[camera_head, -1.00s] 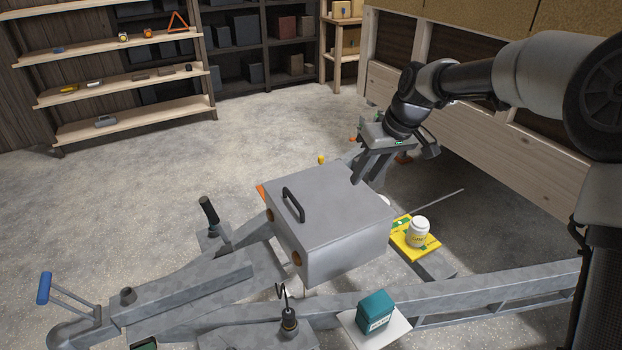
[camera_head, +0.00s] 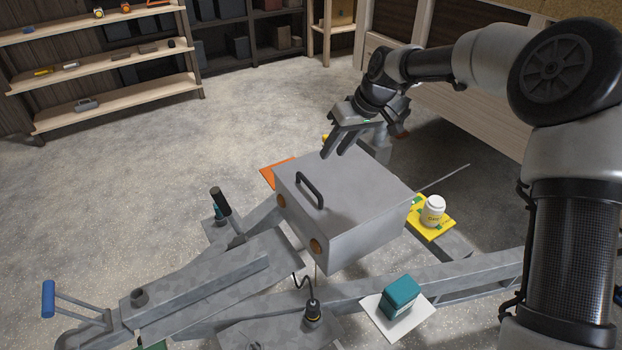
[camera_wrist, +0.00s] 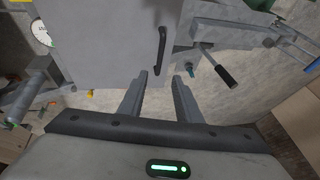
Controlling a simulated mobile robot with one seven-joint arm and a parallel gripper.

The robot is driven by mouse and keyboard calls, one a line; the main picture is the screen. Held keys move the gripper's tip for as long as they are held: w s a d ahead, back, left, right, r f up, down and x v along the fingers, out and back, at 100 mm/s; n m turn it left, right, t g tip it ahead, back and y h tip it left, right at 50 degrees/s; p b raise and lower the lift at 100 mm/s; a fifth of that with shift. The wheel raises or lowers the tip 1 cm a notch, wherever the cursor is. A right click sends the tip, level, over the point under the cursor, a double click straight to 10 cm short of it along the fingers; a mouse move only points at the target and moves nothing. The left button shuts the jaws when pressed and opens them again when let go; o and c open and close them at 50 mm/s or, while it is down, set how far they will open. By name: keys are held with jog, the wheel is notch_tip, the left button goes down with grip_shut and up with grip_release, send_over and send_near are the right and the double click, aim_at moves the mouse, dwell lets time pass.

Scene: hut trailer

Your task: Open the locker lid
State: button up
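The locker is a grey metal box (camera_head: 365,230) on the trailer frame, with its lid (camera_head: 365,185) shut flat on top. A black bar handle (camera_head: 309,189) stands on the lid near its left edge. In the wrist view the handle (camera_wrist: 160,50) shows beyond the fingers, on the grey lid (camera_wrist: 100,45). My gripper (camera_head: 335,155) is above the far edge of the lid, apart from the handle. Its two fingers show spread in the wrist view (camera_wrist: 160,82), with nothing between them.
A white jar (camera_head: 433,211) stands on a yellow mat (camera_head: 432,228) right of the locker. A teal box (camera_head: 401,294) sits on a white sheet (camera_head: 378,320) in front. A black-handled lever (camera_head: 221,202) rises at left. Open floor lies behind.

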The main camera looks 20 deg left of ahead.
aim_at(311, 184)
jog(key=x, duration=1.5)
jog(key=shift+w+a+f, duration=0.1)
jog(key=shift+w+f, duration=0.05)
jog(key=shift+f, duration=0.05)
grip_shut()
